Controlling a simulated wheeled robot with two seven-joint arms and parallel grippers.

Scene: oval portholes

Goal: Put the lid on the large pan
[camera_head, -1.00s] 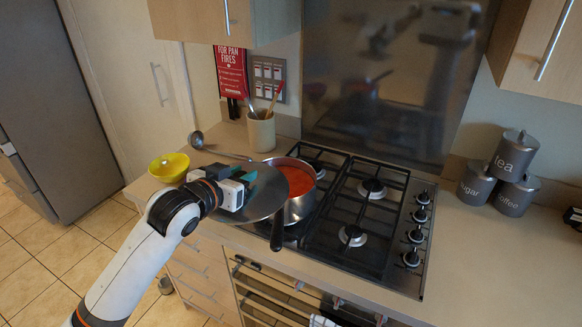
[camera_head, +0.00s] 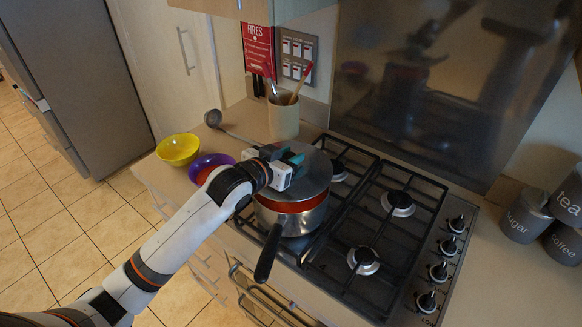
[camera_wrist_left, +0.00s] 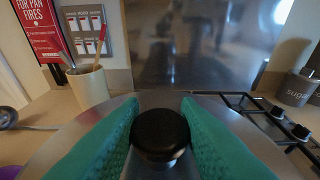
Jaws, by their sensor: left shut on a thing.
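The lid (camera_head: 318,172) is a flat grey metal disc with a black knob (camera_wrist_left: 160,133). My left gripper (camera_head: 290,158) is shut on the knob, and its green fingers press on both sides of it in the left wrist view. The large pan (camera_head: 290,222) is a steel saucepan with a black handle, standing on the front left of the hob. The lid is over the pan and covers most of its opening. A band of red contents shows below the lid's near edge, so the lid seems a little above the rim. My right gripper is not in view.
The black gas hob (camera_head: 362,240) extends right of the pan. A yellow bowl (camera_head: 178,149), a purple bowl (camera_head: 207,163), a ladle (camera_head: 214,119) and a utensil pot (camera_head: 283,118) stand on the counter to the left and behind. Grey canisters (camera_head: 524,216) are at the right.

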